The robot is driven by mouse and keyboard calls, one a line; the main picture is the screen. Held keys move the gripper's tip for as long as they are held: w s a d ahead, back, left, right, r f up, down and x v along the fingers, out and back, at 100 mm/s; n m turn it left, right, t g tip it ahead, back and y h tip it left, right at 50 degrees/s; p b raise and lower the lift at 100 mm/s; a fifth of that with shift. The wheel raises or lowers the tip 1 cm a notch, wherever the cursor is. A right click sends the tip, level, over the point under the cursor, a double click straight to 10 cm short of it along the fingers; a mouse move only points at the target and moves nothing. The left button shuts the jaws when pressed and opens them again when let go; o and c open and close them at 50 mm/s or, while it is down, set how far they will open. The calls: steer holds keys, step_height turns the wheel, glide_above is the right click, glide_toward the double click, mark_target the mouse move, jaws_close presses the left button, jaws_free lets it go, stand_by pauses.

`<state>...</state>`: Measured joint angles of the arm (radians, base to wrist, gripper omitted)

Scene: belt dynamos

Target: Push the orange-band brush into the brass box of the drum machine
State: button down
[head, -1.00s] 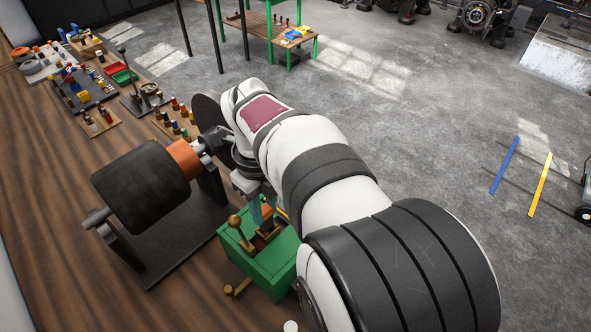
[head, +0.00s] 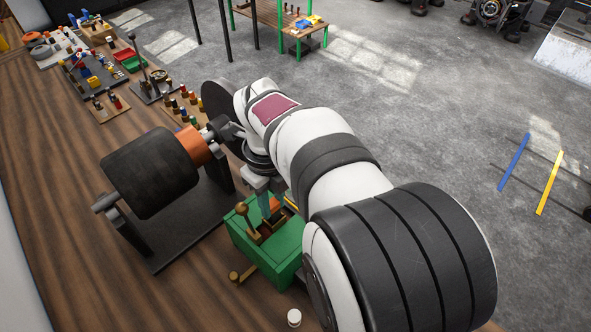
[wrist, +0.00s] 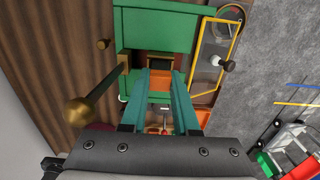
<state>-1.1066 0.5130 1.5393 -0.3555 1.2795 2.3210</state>
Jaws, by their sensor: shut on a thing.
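My gripper (wrist: 160,76) has two teal fingers, shut on the orange-band brush (wrist: 160,84). The brush shows as an orange-brown block between the fingertips. In the head view an orange patch (head: 274,206) shows beside the fingers. The brass box (wrist: 160,62) seems to be the dark, brass-edged opening just ahead of the fingertips, against the green housing. I cannot tell whether the brush is inside its mouth. My arm hides part of the housing.
A brass-knobbed lever (wrist: 80,112) stands left of my fingers. A yellow frame (wrist: 195,62) stands right of them. A small white-topped cylinder (head: 294,317) is on the wooden bench (head: 60,220). Pegged blocks and a red-green tray (head: 130,60) lie at the back left.

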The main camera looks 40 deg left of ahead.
mark_target(273, 204)
steer(key=shift+f, duration=1)
steer(key=c, duration=0.6)
jaws_free()
steer(key=shift+r, duration=0.1)
step_height(273, 204, up, 16)
steer(key=shift+f, duration=0.15)
steer(key=shift+d, duration=0.1)
